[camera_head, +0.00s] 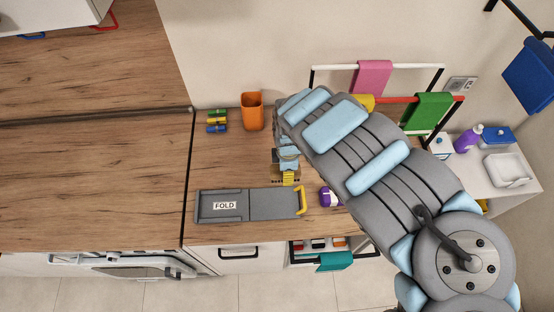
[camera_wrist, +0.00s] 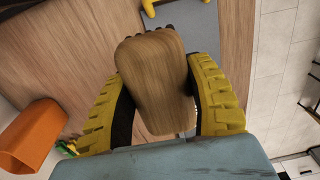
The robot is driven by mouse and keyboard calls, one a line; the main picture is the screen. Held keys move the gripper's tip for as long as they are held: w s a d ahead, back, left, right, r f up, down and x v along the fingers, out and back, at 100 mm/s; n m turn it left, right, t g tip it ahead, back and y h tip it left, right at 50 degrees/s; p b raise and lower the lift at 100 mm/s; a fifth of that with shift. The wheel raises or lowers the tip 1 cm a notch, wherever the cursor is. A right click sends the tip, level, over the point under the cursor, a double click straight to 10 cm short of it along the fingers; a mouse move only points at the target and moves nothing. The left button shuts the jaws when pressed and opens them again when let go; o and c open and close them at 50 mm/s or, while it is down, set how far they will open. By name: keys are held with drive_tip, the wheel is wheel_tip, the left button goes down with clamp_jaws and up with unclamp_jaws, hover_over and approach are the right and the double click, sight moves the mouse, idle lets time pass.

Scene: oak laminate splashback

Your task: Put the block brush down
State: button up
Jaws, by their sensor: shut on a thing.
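The block brush (camera_wrist: 152,75) has a rounded wooden back, with a little of its dark bristles showing at the far end in the wrist view. My gripper (camera_wrist: 160,88) is shut on it, with one yellow finger along each side. In the head view my gripper (camera_head: 288,172) is over the counter, just behind the grey board, and mostly hides the brush. I cannot tell whether the brush touches the counter.
A grey FOLD board (camera_head: 265,204) with a yellow handle lies in front. An orange cup (camera_head: 252,112) and colored pieces (camera_head: 217,121) stand behind left. A purple item (camera_head: 329,197) is at right. The wooden counter (camera_head: 90,180) at left is clear.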

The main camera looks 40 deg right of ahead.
drive_tip(key=shift+w+d+f+b, duration=1.1)
drive_tip(key=shift+w+b, duration=0.5)
drive_tip(key=shift+b, duration=0.85)
drive_tip(key=shift+w+d+f+b, duration=0.85)
drive_tip(key=shift+w+f+b, duration=0.6)
drive_tip(key=shift+b, duration=1)
drive_tip(key=shift+w+d+f+b, duration=1)
drive_tip(key=shift+w+b, duration=0.75)
drive_tip(key=shift+b, duration=0.7)
drive_tip(key=shift+w+d+f, duration=0.1)
drive_tip(key=shift+w+f, duration=0.05)
drive_tip(key=shift+f, duration=0.3)
drive_tip(key=shift+w+d+f+b, duration=0.3)
drive_tip(key=shift+w+f, duration=0.1)
drive_tip(key=shift+w, duration=0.2)
drive_tip(key=shift+w+d+f, duration=0.1)
drive_tip(key=shift+d+f, duration=0.1)
drive_tip(key=shift+f, duration=0.55)
drive_tip(key=shift+d+f+b, duration=0.1)
drive_tip(key=shift+f+b, duration=0.2)
drive_tip(key=shift+f, duration=0.9)
drive_tip(key=shift+f, duration=0.2)
drive_tip(key=o, duration=1.2)
drive_tip(key=shift+c, duration=0.2)
